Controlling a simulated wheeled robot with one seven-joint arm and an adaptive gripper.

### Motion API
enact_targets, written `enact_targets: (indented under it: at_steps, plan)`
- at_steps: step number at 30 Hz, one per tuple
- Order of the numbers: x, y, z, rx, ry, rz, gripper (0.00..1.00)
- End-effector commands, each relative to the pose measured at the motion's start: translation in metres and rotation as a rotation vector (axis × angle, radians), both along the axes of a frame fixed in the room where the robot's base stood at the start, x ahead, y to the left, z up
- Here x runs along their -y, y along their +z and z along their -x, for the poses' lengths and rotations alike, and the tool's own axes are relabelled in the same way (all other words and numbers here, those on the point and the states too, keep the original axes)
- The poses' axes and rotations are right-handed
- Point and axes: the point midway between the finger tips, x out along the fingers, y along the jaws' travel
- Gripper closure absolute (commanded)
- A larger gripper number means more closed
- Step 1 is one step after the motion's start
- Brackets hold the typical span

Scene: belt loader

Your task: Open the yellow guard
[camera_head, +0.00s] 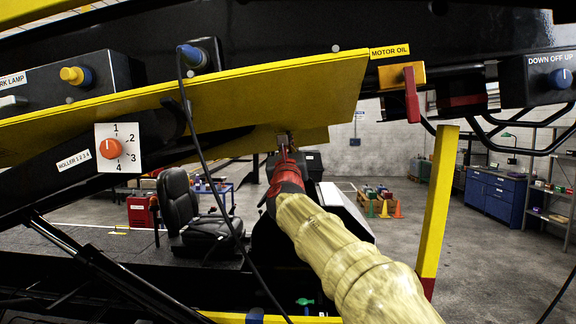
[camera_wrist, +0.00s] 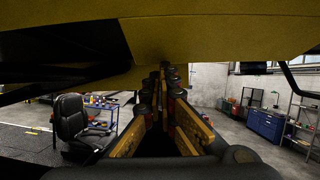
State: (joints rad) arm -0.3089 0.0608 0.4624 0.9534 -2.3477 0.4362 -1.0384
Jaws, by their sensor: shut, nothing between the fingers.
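The yellow guard (camera_head: 265,95) is a long flat panel sloping across the upper part of the head view, below a black beam. It also fills the top of the wrist view (camera_wrist: 200,35) as a broad yellow surface above my fingers. My gripper (camera_head: 284,148) is at the end of my raised arm, at the guard's lower edge on the right. In the wrist view my gripper (camera_wrist: 166,75) is shut and empty, its fingertips close under the guard. I cannot tell whether they touch it. My fingertips partly hide a small fitting at the guard's lower edge.
A black cable (camera_head: 195,130) hangs in front of the guard. A red lever (camera_head: 411,95) and a yellow post (camera_head: 437,205) stand to the right. A knob plate (camera_head: 110,148) is at left. A black seat (camera_head: 195,210) is beyond. Open floor lies behind at right.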

Motion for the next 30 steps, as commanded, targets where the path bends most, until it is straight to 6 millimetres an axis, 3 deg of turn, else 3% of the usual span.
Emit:
enact_targets:
  at_steps: [12, 18, 30]
  plan:
    - [-0.006, 0.055, -0.024, 0.032, 0.005, 0.0, 1.0]
    - [-0.008, 0.074, -0.03, 0.031, 0.005, 0.003, 1.0]
    - [-0.01, 0.08, -0.033, 0.03, 0.005, 0.002, 1.0]
